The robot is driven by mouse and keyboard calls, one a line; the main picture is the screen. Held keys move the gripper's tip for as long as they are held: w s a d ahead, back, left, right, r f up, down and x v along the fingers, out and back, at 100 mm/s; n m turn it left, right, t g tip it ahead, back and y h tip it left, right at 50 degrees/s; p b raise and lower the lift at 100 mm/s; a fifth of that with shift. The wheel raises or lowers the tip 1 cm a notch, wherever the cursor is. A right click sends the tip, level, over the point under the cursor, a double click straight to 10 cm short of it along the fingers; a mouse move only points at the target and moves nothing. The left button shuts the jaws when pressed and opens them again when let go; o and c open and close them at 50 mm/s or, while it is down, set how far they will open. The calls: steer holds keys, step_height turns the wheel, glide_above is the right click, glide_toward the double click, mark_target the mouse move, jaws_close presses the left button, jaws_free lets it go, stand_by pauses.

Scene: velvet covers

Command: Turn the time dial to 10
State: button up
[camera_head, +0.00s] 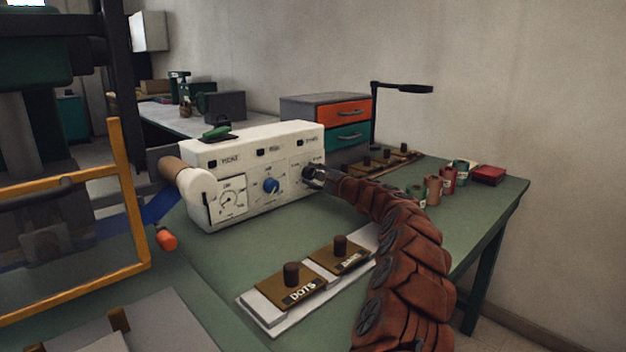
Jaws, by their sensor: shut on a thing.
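A white control box (200,158) stands on the green table. Its front has a round gauge (231,201) at the left, a blue knob (271,186) in the middle and a dark dial (308,172) at the right. My gripper (314,178) reaches in from the right and is shut on this right-hand dial, which I take to be the time dial. The gripper covers most of the dial, so its pointer and setting cannot be read. The small lettering above the dials is blurred.
Plates with brown knobs, one marked DOTS (290,288), lie on a white strip in front of the box. Several small cans (447,178) and a red box (487,175) stand at the right. A drawer unit (330,115) is behind. A yellow frame (130,210) stands at the left.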

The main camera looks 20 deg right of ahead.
steer(key=shift+a, duration=0.1)
steer(key=o, duration=1.1)
steer(key=shift+o, duration=0.2)
steer(key=shift+v, duration=6.05)
steer(key=shift+f, duration=0.1)
